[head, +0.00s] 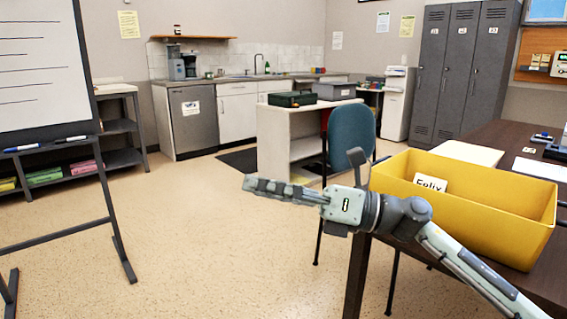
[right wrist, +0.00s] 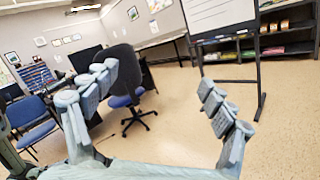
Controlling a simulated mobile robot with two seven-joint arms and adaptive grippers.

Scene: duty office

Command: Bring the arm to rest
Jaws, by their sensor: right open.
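My right gripper (head: 262,188) is stretched out to the left in the middle of the head view, with its arm coming in from the lower right. It is seen from the side, in front of the yellow bin and the desk's near corner. In the right wrist view, its two fingers (right wrist: 157,82) stand wide apart with nothing between them; only floor and room show beyond. My left gripper is not in view.
A yellow bin (head: 480,220) with a name label stands on the dark desk (head: 520,278), close to my right forearm. A teal chair (head: 351,138) stands behind the gripper. A whiteboard stand (head: 110,215) is at left. The floor (head: 200,240) between is clear.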

